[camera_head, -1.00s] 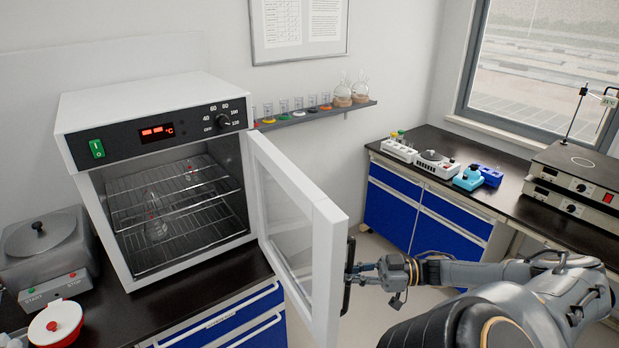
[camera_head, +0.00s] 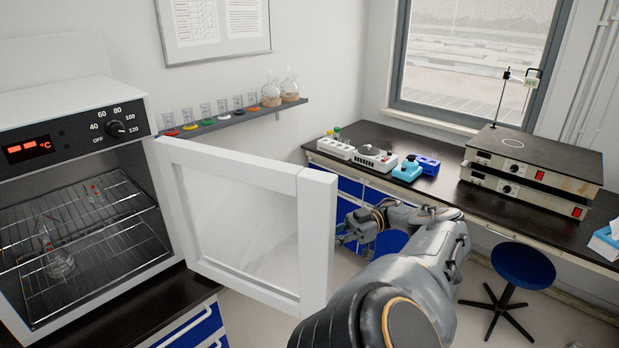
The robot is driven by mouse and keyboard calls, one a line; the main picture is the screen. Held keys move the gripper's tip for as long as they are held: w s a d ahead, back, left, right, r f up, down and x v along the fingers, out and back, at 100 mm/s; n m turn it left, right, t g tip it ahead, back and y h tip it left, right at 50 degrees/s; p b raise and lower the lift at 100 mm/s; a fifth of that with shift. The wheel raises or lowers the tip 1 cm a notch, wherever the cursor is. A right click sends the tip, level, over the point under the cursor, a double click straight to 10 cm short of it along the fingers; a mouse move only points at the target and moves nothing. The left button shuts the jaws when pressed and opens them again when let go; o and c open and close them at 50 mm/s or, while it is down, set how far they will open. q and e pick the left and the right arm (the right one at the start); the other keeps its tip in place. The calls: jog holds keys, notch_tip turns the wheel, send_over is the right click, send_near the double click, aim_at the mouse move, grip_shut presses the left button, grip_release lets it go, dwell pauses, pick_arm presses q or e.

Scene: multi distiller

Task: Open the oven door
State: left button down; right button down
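The oven (camera_head: 75,120) stands on the black bench at the left, with its cavity exposed and wire racks inside. Its white-framed glass door (camera_head: 240,215) is swung wide open towards the right. My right gripper (camera_head: 342,232) is just right of the door's free edge, partly hidden behind it. The door handle is hidden in this view, so I cannot tell whether the fingers hold it. My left gripper is not in view.
A flask (camera_head: 58,262) sits on a rack inside the oven. A wall shelf (camera_head: 240,117) with glassware is behind the door. A side bench (camera_head: 400,150) holds small instruments and stacked hotplates (camera_head: 535,165). A blue stool (camera_head: 523,265) stands at the right on open floor.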

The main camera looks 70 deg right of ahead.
jog(key=shift+s+a+f, duration=0.1)
jog(key=shift+s+f, duration=0.05)
jog(key=shift+s, duration=0.05)
jog(key=c, duration=1.4)
grip_release()
jog(key=shift+s, duration=0.1)
jog(key=shift+c, duration=0.2)
jog(key=shift+o, duration=0.5)
jog(key=shift+s, duration=0.1)
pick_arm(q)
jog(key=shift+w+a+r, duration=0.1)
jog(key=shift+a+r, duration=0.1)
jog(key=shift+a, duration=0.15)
pick_arm(e)
jog(key=shift+r, duration=0.25)
notch_tip(320, 180, up, 9)
jog(key=shift+r, duration=0.15)
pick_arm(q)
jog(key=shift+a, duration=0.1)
pick_arm(e)
jog(key=shift+d+r, duration=0.2)
jog(key=shift+d, duration=0.05)
